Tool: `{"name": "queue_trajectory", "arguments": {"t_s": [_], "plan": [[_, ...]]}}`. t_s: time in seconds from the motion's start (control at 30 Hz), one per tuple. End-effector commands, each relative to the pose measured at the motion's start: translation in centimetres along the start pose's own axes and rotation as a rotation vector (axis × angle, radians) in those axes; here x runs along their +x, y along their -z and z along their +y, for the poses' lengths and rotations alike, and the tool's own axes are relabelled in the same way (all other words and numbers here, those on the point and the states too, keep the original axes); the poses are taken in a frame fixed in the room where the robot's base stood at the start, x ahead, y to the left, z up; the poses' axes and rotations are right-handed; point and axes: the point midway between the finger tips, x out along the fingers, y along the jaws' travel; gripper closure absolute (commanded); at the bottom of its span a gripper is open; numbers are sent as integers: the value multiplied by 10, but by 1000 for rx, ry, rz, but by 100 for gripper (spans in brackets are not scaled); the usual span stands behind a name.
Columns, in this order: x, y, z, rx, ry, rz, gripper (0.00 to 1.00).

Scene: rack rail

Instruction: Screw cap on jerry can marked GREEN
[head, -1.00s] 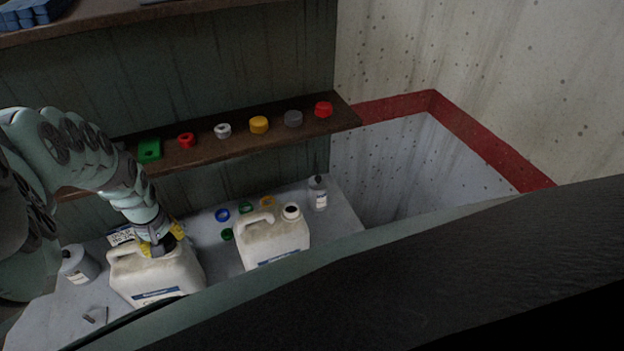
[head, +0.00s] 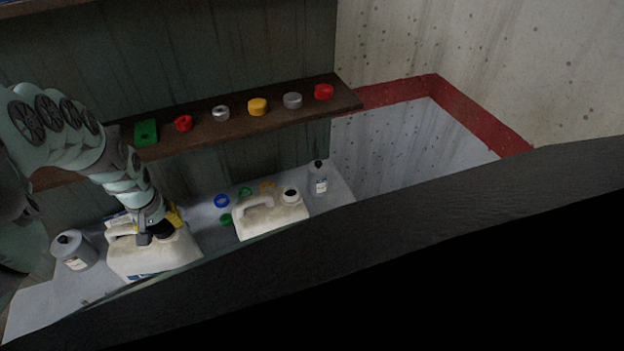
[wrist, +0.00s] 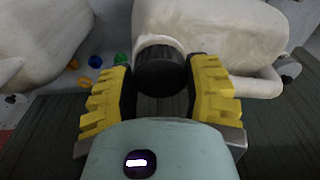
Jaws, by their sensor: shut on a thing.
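The left jerry can (head: 155,258), off-white with a blue label cut off at its lower edge, stands on the grey bench. My gripper (head: 160,229) is over its neck. In the wrist view, the yellow fingers of my gripper (wrist: 160,90) are shut on a black cap (wrist: 160,72), one on each side. The cap sits at the pale neck of this jerry can (wrist: 215,30); how far it is threaded cannot be told. A second off-white jerry can (head: 272,219) stands to the right, its mouth dark. No word GREEN can be read on either can.
Grey bottles stand at left (head: 74,252) and right (head: 319,180). A brown shelf (head: 200,134) above the bench holds several coloured caps. A dark edge blocks the lower foreground.

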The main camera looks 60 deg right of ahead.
Motion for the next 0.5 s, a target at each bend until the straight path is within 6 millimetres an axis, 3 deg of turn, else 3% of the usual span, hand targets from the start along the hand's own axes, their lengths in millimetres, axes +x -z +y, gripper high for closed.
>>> {"name": "queue_trajectory", "arguments": {"t_s": [0.5], "plan": [[2, 1, -1, 638, -77, 6, 66]]}}
